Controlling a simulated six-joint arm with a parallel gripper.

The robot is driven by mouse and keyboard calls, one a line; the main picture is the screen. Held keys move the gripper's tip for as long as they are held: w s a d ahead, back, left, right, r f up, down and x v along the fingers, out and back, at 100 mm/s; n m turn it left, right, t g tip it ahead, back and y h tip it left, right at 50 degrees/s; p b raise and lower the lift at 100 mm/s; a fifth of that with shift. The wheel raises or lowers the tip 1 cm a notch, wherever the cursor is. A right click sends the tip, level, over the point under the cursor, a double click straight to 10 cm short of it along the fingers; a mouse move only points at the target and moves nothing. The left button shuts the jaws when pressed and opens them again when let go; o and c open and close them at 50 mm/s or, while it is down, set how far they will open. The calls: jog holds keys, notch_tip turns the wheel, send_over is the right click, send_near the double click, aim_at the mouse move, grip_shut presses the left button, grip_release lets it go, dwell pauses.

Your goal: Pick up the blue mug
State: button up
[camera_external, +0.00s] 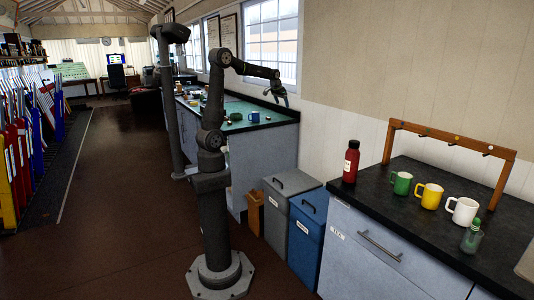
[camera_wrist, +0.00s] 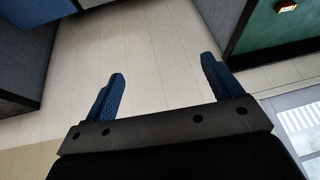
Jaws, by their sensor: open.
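A blue mug (camera_external: 254,117) stands upright on the green top of the far counter (camera_external: 268,123), small in the external view. My gripper (camera_external: 285,101) is raised in the air near that counter's right end, to the right of the mug in the picture and apart from it. In the wrist view my gripper (camera_wrist: 161,84) has its two blue fingers spread wide with nothing between them. The wrist view looks at a pale panelled wall and shows a corner of a green top at the upper right; the mug is not in that view.
Grey (camera_external: 291,184) and blue (camera_external: 306,232) bins fill the gap between counters.

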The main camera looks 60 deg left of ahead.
jog(key=w+a+n, duration=0.1)
jog(key=a+n, duration=0.2)
jog(key=a, duration=1.5)
jog(key=n+g+y, duration=0.1)
jog(key=n, duration=0.2)
send_over(255, 115)
notch_tip(255, 115, down, 12)
jog(key=shift+s+a+x, duration=0.1)
jog(key=shift+a+x, duration=0.1)
jog(key=shift+x, duration=0.8)
jog(key=shift+s+a+x, duration=0.1)
jog(key=shift+a+x, duration=0.05)
jog(key=shift+x, duration=0.9)
jog(key=shift+s+a+x, duration=0.1)
jog(key=shift+a+x, duration=0.1)
jog(key=shift+x, duration=0.8)
jog(key=shift+r, duration=0.1)
jog(key=c, duration=1.2)
jog(key=shift+r, duration=0.15)
